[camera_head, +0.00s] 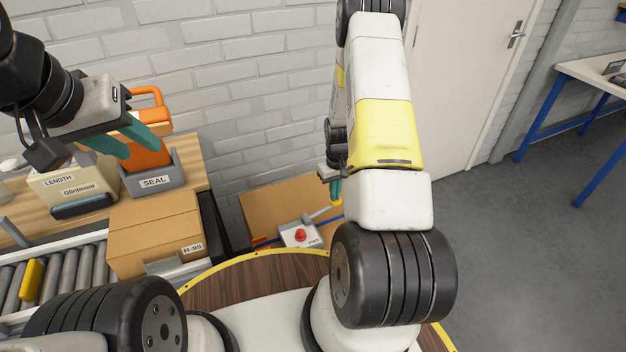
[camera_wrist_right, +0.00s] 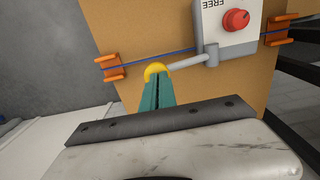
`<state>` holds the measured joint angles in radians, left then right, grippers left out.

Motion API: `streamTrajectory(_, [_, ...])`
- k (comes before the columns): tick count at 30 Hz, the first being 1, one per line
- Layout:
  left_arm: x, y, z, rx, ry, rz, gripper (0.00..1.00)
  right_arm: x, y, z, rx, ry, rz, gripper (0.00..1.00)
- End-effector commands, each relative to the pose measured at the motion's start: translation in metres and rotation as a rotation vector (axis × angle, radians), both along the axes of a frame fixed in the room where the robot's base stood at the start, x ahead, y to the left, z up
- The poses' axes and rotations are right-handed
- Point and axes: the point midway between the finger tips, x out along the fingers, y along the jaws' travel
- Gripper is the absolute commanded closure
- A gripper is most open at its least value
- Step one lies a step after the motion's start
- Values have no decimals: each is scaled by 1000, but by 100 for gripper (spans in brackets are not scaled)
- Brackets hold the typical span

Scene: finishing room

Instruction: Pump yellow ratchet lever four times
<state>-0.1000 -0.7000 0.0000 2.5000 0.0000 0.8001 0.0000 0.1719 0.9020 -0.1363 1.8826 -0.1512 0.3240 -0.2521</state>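The ratchet lever is a grey rod with a yellow end (camera_wrist_right: 155,69); it comes from a white box (camera_wrist_right: 228,22) with a red knob. In the head view, the lever's yellow end (camera_head: 337,202) is low by the cardboard panel. My right gripper (camera_wrist_right: 158,88) has its two teal fingers together, with only a thin dark line between them. Their tips are at the yellow end, which curves around behind them and is partly hidden. I cannot tell whether they touch it. My left gripper (camera_head: 140,150) is open, its teal fingers apart, up at the left before an orange tool (camera_head: 150,150).
A blue strap (camera_wrist_right: 180,53) runs across the cardboard through orange clips (camera_wrist_right: 111,68). At left stand a grey SEAL holder (camera_head: 154,182), a cardboard box (camera_head: 150,228) and a roller conveyor (camera_head: 62,273). A white door (camera_head: 460,70) and open floor lie to the right.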

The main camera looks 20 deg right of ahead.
Motion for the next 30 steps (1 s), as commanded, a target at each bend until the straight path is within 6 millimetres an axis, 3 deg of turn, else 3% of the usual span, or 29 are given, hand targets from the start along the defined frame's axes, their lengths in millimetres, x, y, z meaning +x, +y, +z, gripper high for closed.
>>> streamTrajectory(30, [0, 0, 0, 0, 0, 0, 64, 0, -7, -11, 0, 1, -1, 100])
